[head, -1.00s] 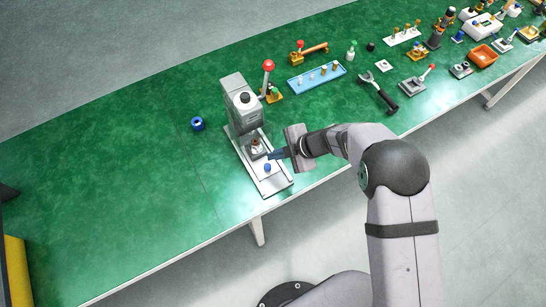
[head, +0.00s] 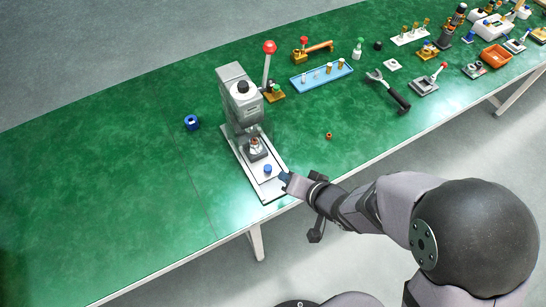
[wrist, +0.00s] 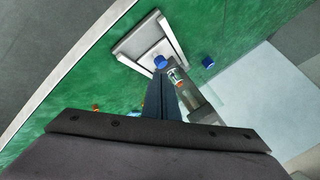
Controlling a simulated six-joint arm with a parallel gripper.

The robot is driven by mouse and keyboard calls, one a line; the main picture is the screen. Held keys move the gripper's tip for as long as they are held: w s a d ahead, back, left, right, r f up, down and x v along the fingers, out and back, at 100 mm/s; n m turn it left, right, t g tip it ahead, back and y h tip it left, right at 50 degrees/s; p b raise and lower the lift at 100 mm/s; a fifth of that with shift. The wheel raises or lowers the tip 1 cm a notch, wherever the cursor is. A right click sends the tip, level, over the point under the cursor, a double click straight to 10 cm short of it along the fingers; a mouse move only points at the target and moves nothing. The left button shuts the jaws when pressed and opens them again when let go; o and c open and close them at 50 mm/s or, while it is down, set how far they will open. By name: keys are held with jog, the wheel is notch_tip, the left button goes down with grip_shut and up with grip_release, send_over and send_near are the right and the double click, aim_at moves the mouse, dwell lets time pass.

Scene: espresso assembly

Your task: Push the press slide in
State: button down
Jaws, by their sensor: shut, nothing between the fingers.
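The grey press (head: 240,108) stands upright on its pale base plate (head: 275,193), near the table's front edge. The press slide (head: 261,170) lies on the base with a blue knob (head: 267,169) at its front. A copper-coloured part (head: 254,142) sits under the press head. My gripper (head: 284,178) is shut and empty at the front right of the slide. In the wrist view, the shut fingertips (wrist: 161,74) point at the blue knob (wrist: 160,62) and partly cover the slide. I cannot tell whether they touch it.
A small orange-brown piece (head: 328,136) lies to the right. A light blue tray (head: 321,75) and tools stand farther back. The left table is clear.

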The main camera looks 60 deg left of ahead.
jog(key=m, duration=0.3)
jog(key=w+m, duration=0.1)
jog(key=m, duration=0.2)
jog(key=m+t, duration=0.1)
jog(key=m, duration=0.2)
jog(key=shift+w+d+f, duration=0.15)
jog(key=shift+w, duration=0.2)
jog(key=p, duration=0.1)
send_near(268, 154)
notch_tip(268, 154, down, 4)
jog(key=shift+r, duration=0.1)
jog(key=shift+a+p, duration=0.65)
jog(key=shift+a, duration=0.35)
jog(key=shift+a+p, duration=0.3)
jog(key=shift+a, duration=0.7)
